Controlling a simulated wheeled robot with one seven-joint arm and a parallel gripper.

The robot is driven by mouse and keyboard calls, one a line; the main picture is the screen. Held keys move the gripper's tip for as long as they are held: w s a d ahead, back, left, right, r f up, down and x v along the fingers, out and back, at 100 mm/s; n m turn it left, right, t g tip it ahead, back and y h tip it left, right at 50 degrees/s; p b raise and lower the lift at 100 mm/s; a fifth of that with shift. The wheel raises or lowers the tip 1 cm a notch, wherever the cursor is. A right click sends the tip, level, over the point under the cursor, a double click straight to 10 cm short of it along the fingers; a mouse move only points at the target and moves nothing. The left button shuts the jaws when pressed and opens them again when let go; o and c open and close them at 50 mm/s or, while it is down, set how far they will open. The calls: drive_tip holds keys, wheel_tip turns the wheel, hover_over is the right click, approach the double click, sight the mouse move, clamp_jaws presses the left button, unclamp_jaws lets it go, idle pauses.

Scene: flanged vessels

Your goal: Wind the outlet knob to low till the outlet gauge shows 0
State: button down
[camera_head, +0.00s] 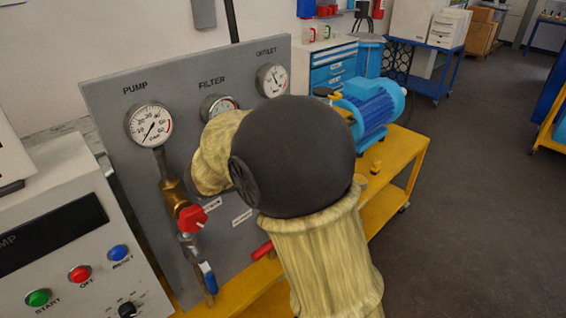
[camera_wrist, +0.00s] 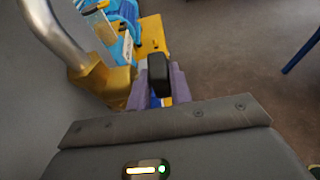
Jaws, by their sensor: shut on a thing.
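The grey panel (camera_head: 110,95) carries the outlet gauge (camera_head: 272,80) at its upper right, under the word OUTLET. The gauge's needle points up and to the left; the figures are too small to read surely. In the wrist view, my gripper (camera_wrist: 155,88) is shut on a black knob (camera_wrist: 158,72) beside a brass fitting (camera_wrist: 103,80) and a steel pipe. From its place, the knob appears to be the outlet knob. In the head view, my arm hides the knob and my gripper.
The pump gauge (camera_head: 149,124) and partly covered filter gauge (camera_head: 218,106) are left of the outlet gauge. A red valve handle (camera_head: 192,217) and a blue one (camera_head: 208,277) stick out below. A blue motor (camera_head: 372,104) stands on the yellow cart (camera_head: 402,155). Floor at right is clear.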

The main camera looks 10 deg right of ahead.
drive_tip(key=c, duration=1.5)
unclamp_jaws()
drive_tip(key=shift+c, duration=0.2)
drive_tip(key=v, duration=1.7)
drive_tip(key=shift+a, duration=0.25)
